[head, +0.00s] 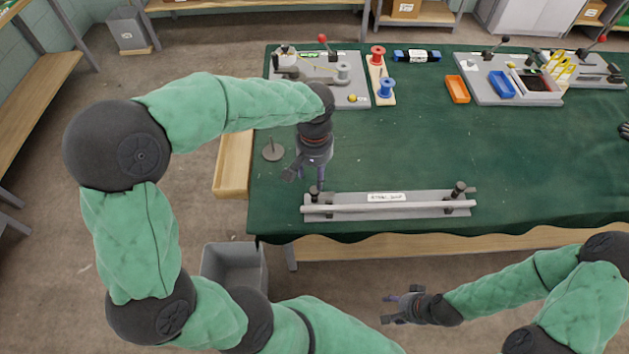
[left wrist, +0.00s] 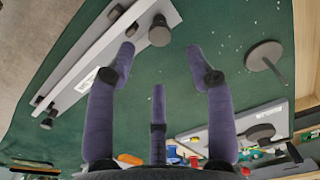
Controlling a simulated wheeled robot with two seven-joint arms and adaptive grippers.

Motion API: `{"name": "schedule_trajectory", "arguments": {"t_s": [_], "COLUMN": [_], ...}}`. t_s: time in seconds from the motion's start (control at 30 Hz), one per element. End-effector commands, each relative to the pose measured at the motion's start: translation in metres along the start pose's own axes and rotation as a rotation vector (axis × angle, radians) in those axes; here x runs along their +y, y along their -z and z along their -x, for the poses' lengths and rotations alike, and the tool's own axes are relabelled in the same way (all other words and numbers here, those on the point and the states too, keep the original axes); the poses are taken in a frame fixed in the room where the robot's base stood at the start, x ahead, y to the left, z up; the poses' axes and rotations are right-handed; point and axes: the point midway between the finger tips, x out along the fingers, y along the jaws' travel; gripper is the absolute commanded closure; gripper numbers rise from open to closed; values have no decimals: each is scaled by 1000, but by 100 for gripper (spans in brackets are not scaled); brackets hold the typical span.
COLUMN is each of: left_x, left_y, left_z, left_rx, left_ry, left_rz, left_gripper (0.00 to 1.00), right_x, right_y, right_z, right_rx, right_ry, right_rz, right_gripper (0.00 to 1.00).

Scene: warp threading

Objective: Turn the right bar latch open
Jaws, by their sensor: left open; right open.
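The right bar latch (head: 460,189) is a dark knob with a short arm at the right end of the long grey bar board (head: 350,199). The left latch (head: 315,192) is at the other end. A pale bar (head: 400,207) runs along the board's front. My left gripper (head: 306,178) is open and empty above the left end of the board, close to the left latch. In the left wrist view its spread fingers (left wrist: 160,58) are beside the near latch knob (left wrist: 159,32). My right gripper (head: 389,307) is open and empty, in front of the table edge.
A round-based stand (head: 273,151) is left of my left gripper. Spools (head: 387,86), an orange tray (head: 457,89), a blue tray (head: 501,84) and tool boards are at the back. A grey bin (head: 236,262) stands on the floor. The green cloth's middle is clear.

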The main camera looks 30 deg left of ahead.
Motion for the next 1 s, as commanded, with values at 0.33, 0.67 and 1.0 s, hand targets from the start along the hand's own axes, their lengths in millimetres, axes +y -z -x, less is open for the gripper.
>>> {"name": "schedule_trajectory", "arguments": {"t_s": [0.33,0.67,1.0], "left_x": [0,0,0], "left_y": [0,0,0], "left_z": [47,51,51], "left_rx": [2,0,0], "left_ry": [-1,0,0], "left_rz": [0,0,0], "left_gripper": [47,47,47], "right_x": [0,0,0], "right_y": [0,0,0], "right_z": [0,0,0], "right_rx": [0,0,0], "right_ry": [0,0,0], "right_rz": [0,0,0], "right_gripper": [47,47,47]}}
